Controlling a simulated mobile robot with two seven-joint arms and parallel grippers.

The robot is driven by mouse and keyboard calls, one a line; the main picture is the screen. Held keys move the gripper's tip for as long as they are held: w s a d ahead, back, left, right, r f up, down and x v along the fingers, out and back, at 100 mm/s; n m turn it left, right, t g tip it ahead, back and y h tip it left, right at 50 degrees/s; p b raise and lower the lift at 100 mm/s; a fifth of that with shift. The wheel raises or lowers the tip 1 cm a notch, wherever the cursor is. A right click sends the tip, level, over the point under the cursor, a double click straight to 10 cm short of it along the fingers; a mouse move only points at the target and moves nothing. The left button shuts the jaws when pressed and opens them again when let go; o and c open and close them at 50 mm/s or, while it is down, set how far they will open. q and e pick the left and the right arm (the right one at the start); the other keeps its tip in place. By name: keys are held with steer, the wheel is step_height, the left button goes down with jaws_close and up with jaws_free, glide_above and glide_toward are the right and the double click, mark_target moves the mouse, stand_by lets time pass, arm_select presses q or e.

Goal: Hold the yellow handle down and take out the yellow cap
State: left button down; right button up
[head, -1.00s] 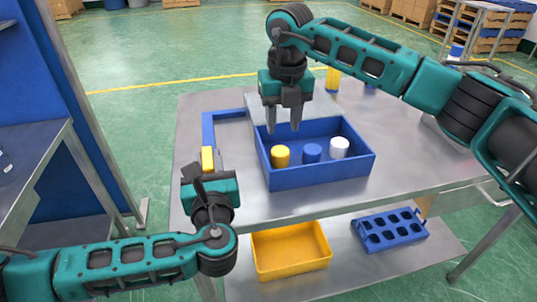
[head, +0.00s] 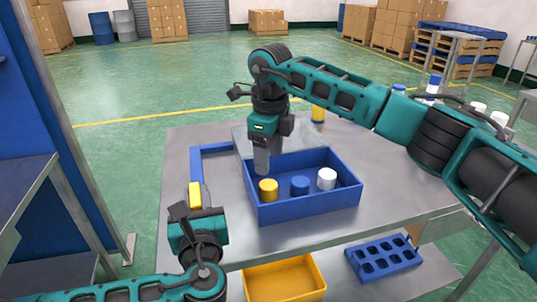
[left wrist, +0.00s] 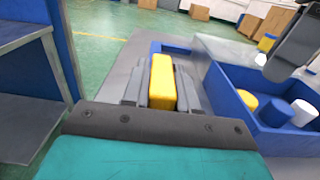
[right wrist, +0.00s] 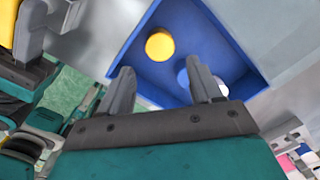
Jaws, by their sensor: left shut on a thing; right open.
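The yellow handle (head: 195,196) is at the left edge of the table, on the end of a blue bar (head: 192,165). My left gripper (head: 188,208) is shut on it; the left wrist view shows the yellow handle (left wrist: 162,82) between the two fingers. The yellow cap (head: 268,189) stands in the blue box (head: 306,207), left of a blue cap (head: 300,186) and a white cap (head: 327,179). My right gripper (head: 262,165) is open and empty above the box, close to the yellow cap. In the right wrist view the yellow cap (right wrist: 160,45) lies ahead, between the fingers' directions.
A yellow bin (head: 285,280) and a blue rack with holes (head: 384,258) are on the lower shelf. A yellow-bodied can (head: 318,114) stands at the back of the table. The table's front (head: 330,228) is clear.

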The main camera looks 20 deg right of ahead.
mark_target(268, 184)
arm_select(q)
steer(key=shift+s+f, duration=0.1)
steer(key=shift+f, duration=0.3)
arm_select(e)
steer(key=n, duration=0.3)
steer(key=shift+w+f, duration=0.1)
steer(key=shift+f, duration=0.05)
steer(key=n, duration=0.5)
steer(key=shift+w+f+g, duration=0.1)
steer(key=shift+f+g, duration=0.05)
steer(key=shift+g, duration=0.15)
steer(key=shift+f, duration=4)
steer(key=shift+c, duration=0.4)
steer(key=c, duration=0.6)
steer(key=shift+o, duration=0.2)
steer(key=shift+r, duration=4.55)
